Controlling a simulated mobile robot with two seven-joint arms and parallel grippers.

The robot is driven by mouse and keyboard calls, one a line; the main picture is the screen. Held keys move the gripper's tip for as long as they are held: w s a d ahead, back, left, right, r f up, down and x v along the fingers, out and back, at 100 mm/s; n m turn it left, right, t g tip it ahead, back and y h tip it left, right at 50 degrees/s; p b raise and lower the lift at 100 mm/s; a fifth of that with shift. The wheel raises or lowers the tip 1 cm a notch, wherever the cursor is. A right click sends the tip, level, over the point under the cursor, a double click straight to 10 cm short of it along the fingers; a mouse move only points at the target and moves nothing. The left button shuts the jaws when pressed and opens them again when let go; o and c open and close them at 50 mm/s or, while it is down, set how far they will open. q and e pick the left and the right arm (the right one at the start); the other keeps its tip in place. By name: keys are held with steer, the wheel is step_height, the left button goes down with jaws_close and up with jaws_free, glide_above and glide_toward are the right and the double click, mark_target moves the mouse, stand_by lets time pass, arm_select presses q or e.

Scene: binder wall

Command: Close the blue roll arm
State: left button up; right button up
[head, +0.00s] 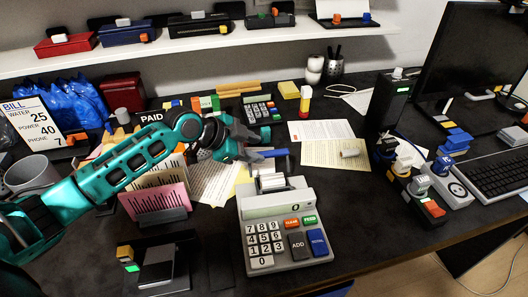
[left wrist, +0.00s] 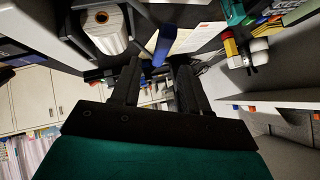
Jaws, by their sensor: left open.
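The adding machine (head: 262,213) stands at the front middle of the desk, with a white paper roll (head: 271,182) at its back. The blue roll arm (head: 281,153) shows behind the roll, sticking out from the machine, apart from the roll. In the left wrist view the blue arm (left wrist: 163,45) stands beside the white roll (left wrist: 108,36), with a gap between them. My left gripper (head: 265,146) is open and empty, just behind the roll and close to the blue arm. In the left wrist view its two dark fingers (left wrist: 158,68) are apart, below the arm. My right gripper is not in view.
A bill card (head: 32,122) and a pink envelope (head: 155,199) stand at the left. Paper sheets (head: 320,130) lie behind the machine. A black tower (head: 388,105) and stampers (head: 425,185) stand at the right. Bare desk lies right of the machine.

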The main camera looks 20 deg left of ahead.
mark_target(268, 153)
arm_select(q)
steer(key=shift+x, duration=2.3)
jaws_close()
